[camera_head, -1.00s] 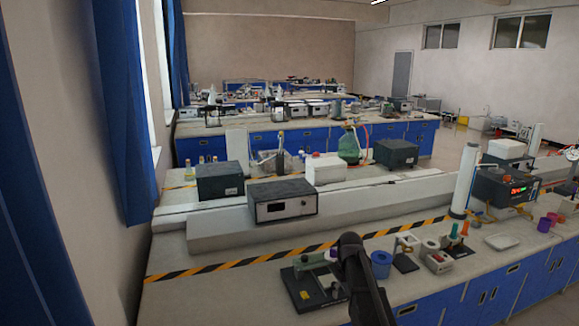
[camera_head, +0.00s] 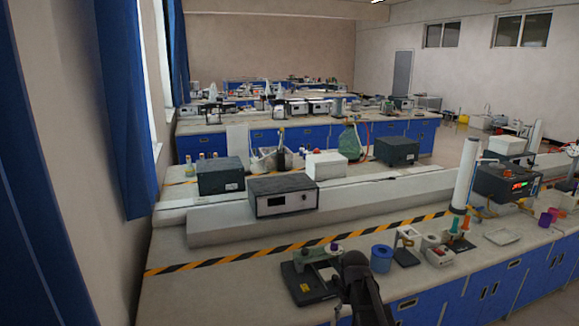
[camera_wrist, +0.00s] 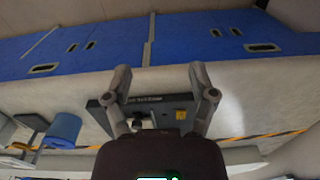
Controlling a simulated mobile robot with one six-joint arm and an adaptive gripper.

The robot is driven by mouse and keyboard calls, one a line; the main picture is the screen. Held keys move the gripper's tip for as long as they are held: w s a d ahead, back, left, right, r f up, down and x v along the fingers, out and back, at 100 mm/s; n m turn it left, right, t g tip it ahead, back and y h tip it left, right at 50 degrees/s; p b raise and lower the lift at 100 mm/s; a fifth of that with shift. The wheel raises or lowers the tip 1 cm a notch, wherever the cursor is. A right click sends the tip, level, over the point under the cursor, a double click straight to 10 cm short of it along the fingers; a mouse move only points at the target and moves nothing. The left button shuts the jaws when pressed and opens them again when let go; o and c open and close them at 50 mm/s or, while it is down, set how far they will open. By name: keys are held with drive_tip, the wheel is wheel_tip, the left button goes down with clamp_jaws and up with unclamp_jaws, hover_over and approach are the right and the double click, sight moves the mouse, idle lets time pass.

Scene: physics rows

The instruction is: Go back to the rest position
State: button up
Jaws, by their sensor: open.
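My gripper (camera_wrist: 160,76) shows in the wrist view with its two grey fingers spread apart and nothing between the tips. Behind and between the fingers is a device with a dark base (camera_wrist: 152,104) on the bench. In the head view my dark arm (camera_head: 358,285) rises from the bottom edge, just right of that device (camera_head: 304,284). The arm hides part of the device's right side.
A blue cup (camera_head: 381,259) stands right of my arm, with a small stand (camera_head: 406,250) beside it. A grey box instrument (camera_head: 283,196) sits on the raised shelf behind the striped tape (camera_head: 225,260). Bare benchtop lies left of the device.

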drive_tip(key=s+f+m+b, duration=0.3)
drive_tip(key=s, duration=1)
drive_tip(key=shift+a+f, duration=0.2)
drive_tip(key=shift+f, duration=0.2)
